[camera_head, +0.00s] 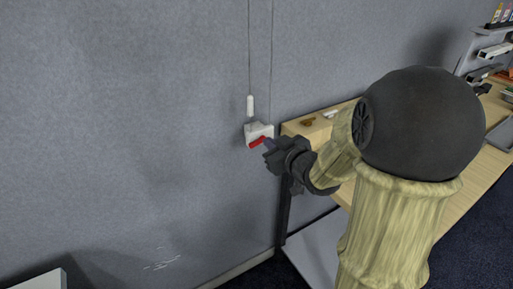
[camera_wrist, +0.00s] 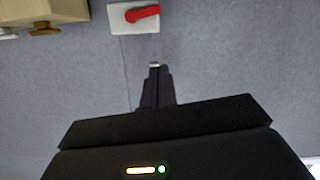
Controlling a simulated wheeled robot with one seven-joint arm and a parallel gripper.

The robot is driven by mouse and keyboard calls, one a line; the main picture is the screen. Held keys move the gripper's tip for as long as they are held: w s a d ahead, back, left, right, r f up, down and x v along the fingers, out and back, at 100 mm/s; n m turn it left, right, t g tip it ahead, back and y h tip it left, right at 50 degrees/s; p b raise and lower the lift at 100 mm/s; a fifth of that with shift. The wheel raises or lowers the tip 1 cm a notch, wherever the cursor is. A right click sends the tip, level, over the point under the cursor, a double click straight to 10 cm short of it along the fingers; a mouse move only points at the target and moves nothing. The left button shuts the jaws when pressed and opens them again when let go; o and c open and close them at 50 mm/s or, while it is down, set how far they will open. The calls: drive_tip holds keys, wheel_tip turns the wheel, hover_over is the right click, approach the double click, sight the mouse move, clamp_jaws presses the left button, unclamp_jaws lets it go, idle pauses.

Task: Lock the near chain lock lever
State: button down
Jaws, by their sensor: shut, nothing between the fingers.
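The chain lock is a small white box (camera_head: 258,131) on the grey wall, with a red lever (camera_head: 257,141) on its front. In the wrist view the white box (camera_wrist: 120,20) is at the top, and its red lever (camera_wrist: 142,13) lies nearly level, its free end to the right and slightly raised. My gripper (camera_head: 267,147) is beside the lever's right end in the head view. In the wrist view my gripper (camera_wrist: 154,68) is shut and empty, below the lever in the picture. Whether the fingertips touch the lever cannot be told.
Two thin cords run up the wall above the box, with a white pull (camera_head: 250,105) on the left one. A wooden table (camera_head: 456,205) stands to the right, its corner close to the box. The wall to the left is clear.

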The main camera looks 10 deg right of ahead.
hover_over(251, 139)
drive_tip(key=s, duration=0.4)
wheel_tip(251, 139, down, 2)
drive_tip(key=shift+s+d+f, duration=0.1)
drive_tip(key=shift+f, duration=0.05)
drive_tip(key=shift+w+d+f, duration=0.1)
drive_tip(key=shift+d+f, duration=0.1)
drive_tip(key=shift+f, duration=0.85)
drive_tip(key=shift+w+d+f, duration=0.1)
drive_tip(key=shift+d+f, duration=0.05)
drive_tip(key=shift+f, duration=0.85)
drive_tip(key=shift+w, duration=0.15)
